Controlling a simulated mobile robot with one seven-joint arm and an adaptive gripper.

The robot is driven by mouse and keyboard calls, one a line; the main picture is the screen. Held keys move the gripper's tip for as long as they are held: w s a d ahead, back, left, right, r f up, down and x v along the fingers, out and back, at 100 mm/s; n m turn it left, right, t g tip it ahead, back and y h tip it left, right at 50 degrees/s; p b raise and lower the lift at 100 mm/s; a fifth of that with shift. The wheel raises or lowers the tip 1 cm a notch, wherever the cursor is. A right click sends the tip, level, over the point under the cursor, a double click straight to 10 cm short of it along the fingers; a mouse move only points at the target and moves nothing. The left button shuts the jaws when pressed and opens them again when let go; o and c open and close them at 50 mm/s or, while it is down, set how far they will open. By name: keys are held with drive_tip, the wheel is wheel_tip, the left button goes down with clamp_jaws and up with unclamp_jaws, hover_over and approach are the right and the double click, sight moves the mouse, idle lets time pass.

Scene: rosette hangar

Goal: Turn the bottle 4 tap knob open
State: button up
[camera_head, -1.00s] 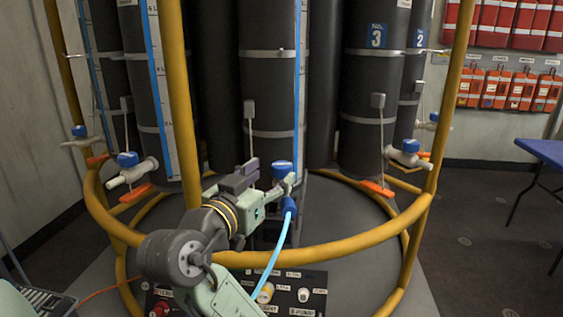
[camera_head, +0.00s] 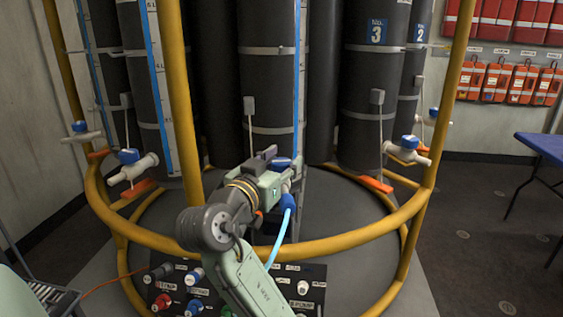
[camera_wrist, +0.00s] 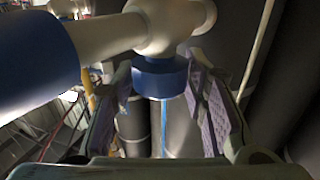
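The middle bottle (camera_head: 267,90) is a dark cylinder with grey bands; no number shows on it. Its tap has a blue knob (camera_head: 281,163), partly behind my gripper, and a blue hose (camera_head: 283,222) hangs from it. In the wrist view, the blue knob (camera_wrist: 160,77) sits below the white tap body (camera_wrist: 165,25), between my fingers' purple pads. My gripper (camera_wrist: 160,85) is open around the knob, with the pads close to its sides; contact is unclear. In the head view, my gripper (camera_head: 275,172) is right at the tap, hiding part of it.
A yellow ring rail (camera_head: 330,247) and posts surround the bottles. Other taps with blue knobs stand left (camera_head: 129,156) and right (camera_head: 409,142). A control panel (camera_head: 300,275) lies low in front. A blue table (camera_head: 545,150) stands at the right.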

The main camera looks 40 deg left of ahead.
drive_tip(key=c, duration=0.7)
drive_tip(key=shift+n+y, duration=0.4)
drive_tip(key=shift+y, duration=0.2)
drive_tip(key=n+g+y, duration=0.1)
drive_tip(key=n+y, duration=0.1)
drive_tip(key=n+g+y+p, duration=0.1)
drive_tip(key=g+y, duration=0.1)
drive_tip(key=y, duration=0.1)
drive_tip(key=shift+d+n, duration=0.15)
drive_tip(key=shift+n, duration=0.25)
drive_tip(key=n+g+y, duration=0.3)
drive_tip(key=g+y, duration=0.1)
drive_tip(key=shift+w+n+p, duration=0.15)
drive_tip(key=shift+n+p, duration=0.15)
drive_tip(key=shift+p, duration=0.1)
drive_tip(key=n+g+y, duration=0.2)
drive_tip(key=n+g, duration=0.1)
drive_tip(key=g, duration=0.1)
drive_tip(key=shift+g+y+b, duration=0.3)
drive_tip(key=shift+g+y, duration=0.1)
drive_tip(key=shift+n+g+y+b, duration=0.5)
drive_tip(key=shift+n+g+b, duration=0.2)
drive_tip(key=shift+n+g, duration=1.55)
drive_tip(key=shift+g, duration=0.85)
drive_tip(key=o, duration=1.2)
drive_tip(key=shift+c, duration=0.2)
